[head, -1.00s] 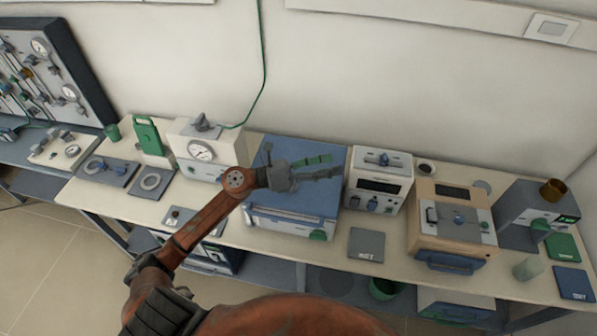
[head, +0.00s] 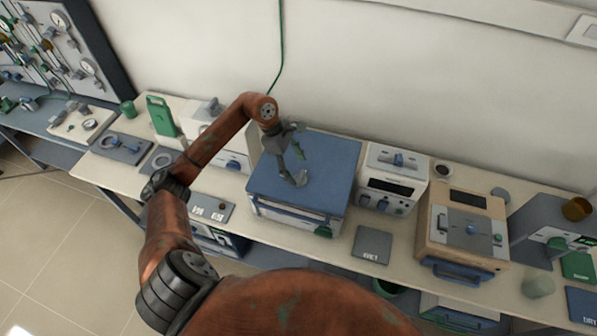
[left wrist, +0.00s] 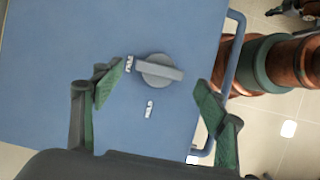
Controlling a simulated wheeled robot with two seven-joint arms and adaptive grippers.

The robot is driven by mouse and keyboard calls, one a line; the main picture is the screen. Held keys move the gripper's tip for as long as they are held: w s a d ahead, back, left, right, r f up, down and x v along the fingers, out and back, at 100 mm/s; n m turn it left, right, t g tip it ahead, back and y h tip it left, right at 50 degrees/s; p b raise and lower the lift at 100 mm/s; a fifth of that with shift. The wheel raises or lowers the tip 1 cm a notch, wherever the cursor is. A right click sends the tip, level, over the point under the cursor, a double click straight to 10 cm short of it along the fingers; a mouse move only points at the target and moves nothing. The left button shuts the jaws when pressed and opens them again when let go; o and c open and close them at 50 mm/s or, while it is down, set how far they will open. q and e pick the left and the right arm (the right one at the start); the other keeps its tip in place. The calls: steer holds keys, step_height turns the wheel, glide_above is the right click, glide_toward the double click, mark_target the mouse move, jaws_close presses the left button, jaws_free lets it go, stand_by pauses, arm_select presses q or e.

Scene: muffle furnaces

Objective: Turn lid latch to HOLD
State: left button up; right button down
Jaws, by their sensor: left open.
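The lid latch is a grey round knob with a raised bar (left wrist: 160,70), on the blue lid of a box-shaped furnace (head: 325,165). In the left wrist view the bar lies nearly level, tilted slightly down to the right. Two small white labels sit beside it, one at its left and one below; the lettering is too small to read surely. My left gripper (head: 293,163) points down over the lid, fingers open. In the left wrist view its green-padded fingertips (left wrist: 158,82) are on either side of the knob, apart from it. My right gripper is not in view.
A white instrument (head: 393,178) and a beige furnace (head: 463,228) stand to the right. A white gauge box (head: 236,160) is behind my left arm. A grey mat (head: 372,245) lies in front. A blue handle bar (left wrist: 230,75) runs along the lid's edge.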

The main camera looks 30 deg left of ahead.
mark_target(300, 176)
arm_select(q)
steer(key=shift+x, duration=1.55)
steer(key=shift+c, duration=0.2)
steer(key=c, duration=1.1)
